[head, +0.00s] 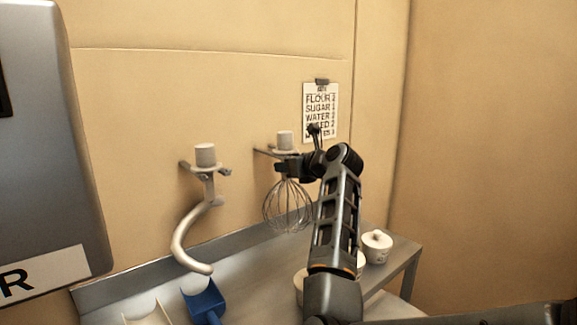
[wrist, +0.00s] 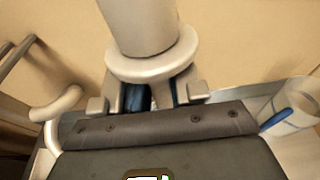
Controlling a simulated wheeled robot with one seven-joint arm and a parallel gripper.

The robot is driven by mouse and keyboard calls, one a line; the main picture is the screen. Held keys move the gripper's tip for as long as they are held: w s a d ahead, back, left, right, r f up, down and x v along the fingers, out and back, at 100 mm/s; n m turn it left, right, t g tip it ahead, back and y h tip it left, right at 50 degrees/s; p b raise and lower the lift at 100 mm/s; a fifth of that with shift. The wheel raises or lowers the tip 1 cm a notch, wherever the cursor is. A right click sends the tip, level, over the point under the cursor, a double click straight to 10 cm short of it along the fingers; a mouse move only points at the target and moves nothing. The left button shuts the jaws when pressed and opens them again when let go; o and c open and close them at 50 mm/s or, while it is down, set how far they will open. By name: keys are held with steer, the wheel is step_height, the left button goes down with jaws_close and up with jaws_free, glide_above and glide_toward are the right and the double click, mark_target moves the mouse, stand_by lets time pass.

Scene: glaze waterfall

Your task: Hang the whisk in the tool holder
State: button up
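The whisk (head: 288,207) hangs upright, wires down, at the right wall holder (head: 264,152). It has a pale cylindrical top (head: 285,140) and a round collar, which the wrist view shows close up (wrist: 150,62). My gripper (head: 284,169) is at the whisk's neck just below the collar. In the wrist view my fingers (wrist: 155,98) stand on both sides of the neck and look shut on it. The collar is at the holder's height; whether it rests on the holder is hidden by the whisk and my gripper.
A dough hook (head: 190,235) hangs in a second wall holder to the left. A steel table (head: 245,262) below carries a blue scoop (head: 205,300), a cream scoop (head: 148,311) and a lidded white pot (head: 376,246). A large grey machine (head: 45,150) stands at the left. A paper list (head: 320,108) hangs behind my arm.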

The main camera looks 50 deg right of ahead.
mark_target(281, 152)
steer(key=shift+t, duration=0.5)
steer(key=r, duration=0.1)
steer(key=w+a+r, duration=0.1)
steer(key=w+r, duration=0.1)
steer(key=r, duration=0.1)
steer(key=shift+a, duration=0.35)
steer(key=shift+o, duration=0.5)
steer(key=s+f+b, duration=0.1)
steer(key=s+b, duration=0.1)
steer(key=s, duration=0.5)
steer(key=shift+s+a+g, duration=0.15)
steer(key=shift+s+g, duration=0.05)
steer(key=shift+g, duration=0.1)
steer(key=shift+s, duration=0.85)
steer(key=shift+s+f, duration=0.1)
steer(key=shift+s, duration=0.05)
